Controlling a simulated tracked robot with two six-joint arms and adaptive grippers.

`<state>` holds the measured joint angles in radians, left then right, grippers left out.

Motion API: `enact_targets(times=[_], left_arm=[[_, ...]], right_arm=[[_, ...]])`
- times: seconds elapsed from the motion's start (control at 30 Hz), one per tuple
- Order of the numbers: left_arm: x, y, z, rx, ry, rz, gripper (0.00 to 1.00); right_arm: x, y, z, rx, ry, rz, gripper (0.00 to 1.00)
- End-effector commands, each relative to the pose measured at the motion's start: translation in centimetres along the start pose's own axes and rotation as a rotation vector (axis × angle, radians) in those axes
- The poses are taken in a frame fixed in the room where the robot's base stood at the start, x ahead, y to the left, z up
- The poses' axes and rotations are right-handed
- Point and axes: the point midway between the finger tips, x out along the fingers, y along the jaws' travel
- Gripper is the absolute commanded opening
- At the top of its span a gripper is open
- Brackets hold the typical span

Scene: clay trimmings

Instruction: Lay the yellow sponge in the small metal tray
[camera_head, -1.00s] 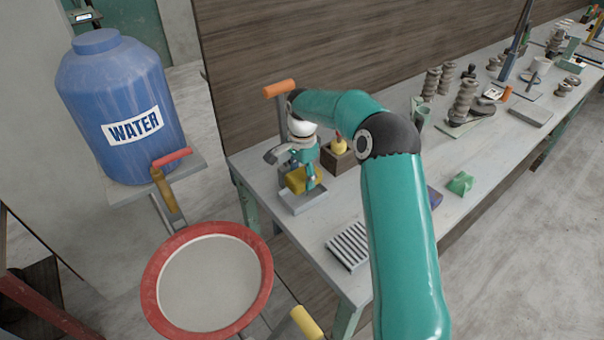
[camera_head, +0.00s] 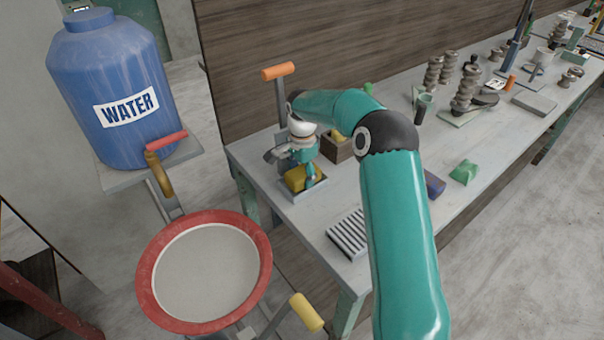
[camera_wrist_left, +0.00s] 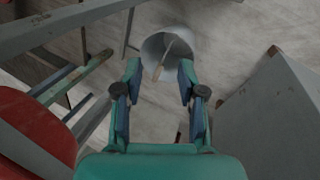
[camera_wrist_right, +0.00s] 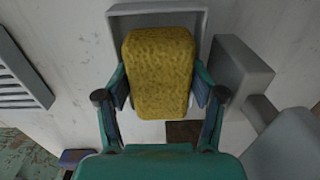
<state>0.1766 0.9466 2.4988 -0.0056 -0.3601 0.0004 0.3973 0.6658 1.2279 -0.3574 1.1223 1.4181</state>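The yellow sponge (camera_head: 300,178) is between the fingers of my right gripper (camera_head: 306,170), low over the small metal tray (camera_head: 288,195). In the right wrist view the sponge (camera_wrist_right: 158,75) has a finger pressed along each long side, and the tray rim (camera_wrist_right: 155,8) shows beyond its far end. The near end of the tray is hidden, so I cannot tell whether the sponge touches its floor. My left gripper (camera_wrist_left: 159,75) is empty, its fingers apart, away from the bench; it shows only in its wrist view.
A wooden box (camera_head: 338,148) stands right behind the tray. A ribbed grey block (camera_head: 347,235) lies nearer the bench's front edge. A red-rimmed wheel basin (camera_head: 205,270) and a blue water barrel (camera_head: 118,95) stand left of the bench.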

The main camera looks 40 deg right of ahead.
Motion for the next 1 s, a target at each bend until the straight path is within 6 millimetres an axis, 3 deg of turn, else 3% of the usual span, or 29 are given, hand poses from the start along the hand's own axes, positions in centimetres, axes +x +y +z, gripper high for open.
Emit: enact_targets(times=[0.03,0.1,0.53,1.0], left_arm=[[0.1,0.0,0.0,0.0,0.0,0.0,0.4],[0.1,0.0,0.0,0.0,0.0,0.0,0.4],[0.0,0.0,0.0,0.0,0.0,0.0,0.4],[-0.1,0.0,0.0,0.0,0.0,0.0,0.4]], right_arm=[[0.8,0.4,0.2,-0.002,-0.006,0.02,0.77],[0.8,0.5,0.2,-0.002,-0.007,0.021,0.88],[0.0,0.3,0.1,-0.002,-0.004,0.015,0.88],[-6.5,-0.1,0.0,-0.001,-0.002,0.001,0.88]])
